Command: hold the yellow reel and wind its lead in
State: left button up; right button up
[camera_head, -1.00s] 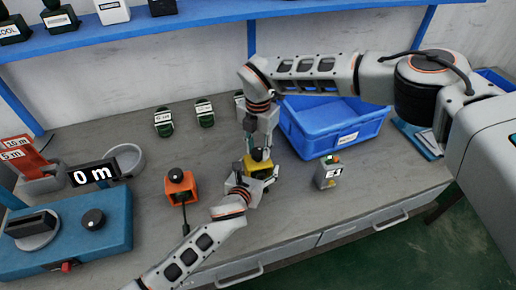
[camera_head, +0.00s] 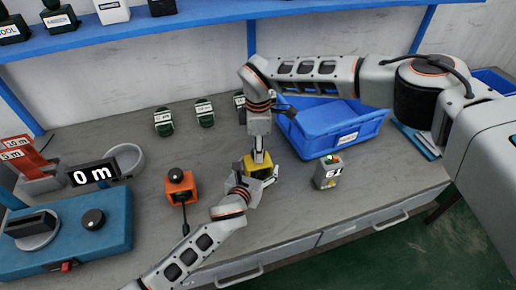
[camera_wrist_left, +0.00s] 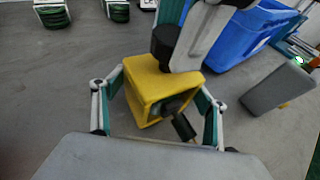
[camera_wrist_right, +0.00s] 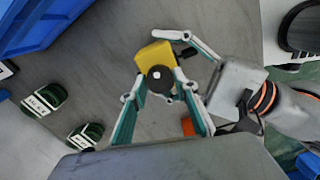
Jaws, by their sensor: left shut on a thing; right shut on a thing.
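The yellow reel (camera_head: 252,165) is held above the bench; it also shows in the left wrist view (camera_wrist_left: 150,88) and the right wrist view (camera_wrist_right: 152,55). My left gripper (camera_head: 256,180) is shut around the reel's body, with one finger on each side. A black knob (camera_wrist_left: 163,45) stands on the reel's top face, also visible in the right wrist view (camera_wrist_right: 160,80). My right gripper (camera_head: 259,153) comes down from above and is shut on this knob. A short black plug (camera_wrist_left: 183,126) sticks out of the reel's side, close to the body.
An orange reel (camera_head: 181,188) with a black knob stands at left, and a grey unit (camera_head: 328,173) at right. A blue bin (camera_head: 345,125) is behind. Several green units (camera_head: 204,113) stand at the back. A blue device (camera_head: 75,235) with a "0 m" display (camera_head: 93,173) is at far left.

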jog(key=m, duration=0.5)
jog(key=shift+m, duration=0.3)
dwell(0.4)
jog(key=o, duration=1.1)
notch_tip(320, 180, up, 12)
jog(key=shift+r, duration=0.1)
pick_arm(q)
jog(key=o, duration=1.4)
